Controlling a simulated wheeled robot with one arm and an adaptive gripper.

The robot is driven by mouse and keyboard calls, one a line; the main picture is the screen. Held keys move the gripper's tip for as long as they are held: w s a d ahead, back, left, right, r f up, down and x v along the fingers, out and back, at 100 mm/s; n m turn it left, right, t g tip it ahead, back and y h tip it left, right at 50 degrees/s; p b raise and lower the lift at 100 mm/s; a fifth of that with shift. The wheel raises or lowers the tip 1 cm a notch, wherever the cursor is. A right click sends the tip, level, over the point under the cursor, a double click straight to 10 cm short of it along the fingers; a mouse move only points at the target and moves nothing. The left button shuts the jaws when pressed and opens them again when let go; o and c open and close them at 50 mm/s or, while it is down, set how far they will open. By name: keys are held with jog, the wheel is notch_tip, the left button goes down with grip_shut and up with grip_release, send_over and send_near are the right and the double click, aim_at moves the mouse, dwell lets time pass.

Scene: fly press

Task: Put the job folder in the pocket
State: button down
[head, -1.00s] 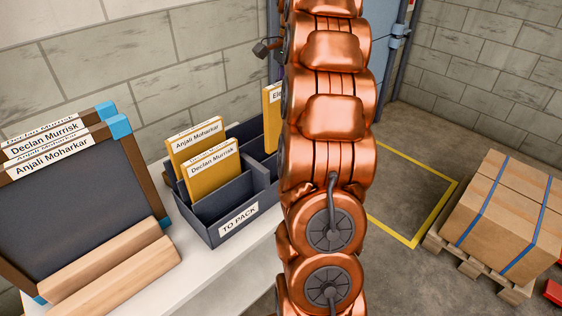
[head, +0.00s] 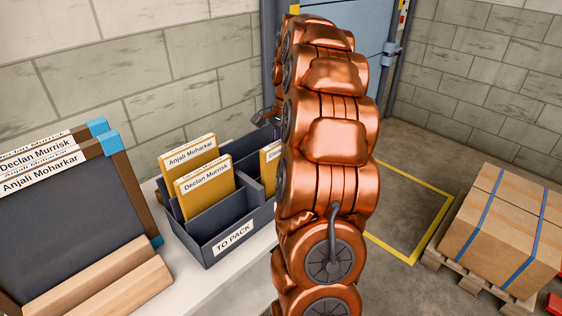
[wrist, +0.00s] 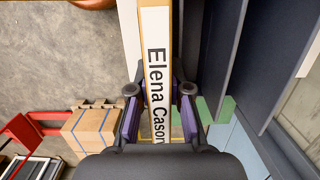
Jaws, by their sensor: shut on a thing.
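The job folder, yellow with a white label reading "Elena Cason…", is between the fingers of my gripper (wrist: 159,92) in the wrist view (wrist: 156,25). My gripper is shut on it, one finger on each side. In the head view the folder (head: 269,165) shows at the right part of the dark "TO PACK" box (head: 208,246), partly hidden by my copper arm. Its lower edge is hidden, so I cannot tell how deep it sits. Dark box walls (wrist: 215,55) show right of the folder in the wrist view.
Folders labelled Anjali Moharkar (head: 188,152) and Declan Murrisk (head: 206,190) stand in the box's left pockets. Dark framed boards (head: 75,220) lean at the left of the white table (head: 215,285). A strapped carton (head: 500,230) stands on a pallet at right.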

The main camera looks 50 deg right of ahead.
jog(key=shift+f+p, duration=0.5)
jog(key=shift+f, duration=1.85)
jog(key=c, duration=1.1)
grip_release()
jog(key=shift+r, duration=0.1)
jog(key=shift+d+r+b, duration=0.3)
jog(key=shift+r+b, duration=0.15)
jog(key=shift+r, duration=1.55)
jog(key=shift+d+r+b, duration=0.3)
jog(key=shift+r+b, duration=0.2)
jog(key=shift+r, duration=1.55)
jog(key=shift+d+r+b, duration=0.3)
jog(key=shift+r+b, duration=0.15)
jog(key=shift+r, duration=1.55)
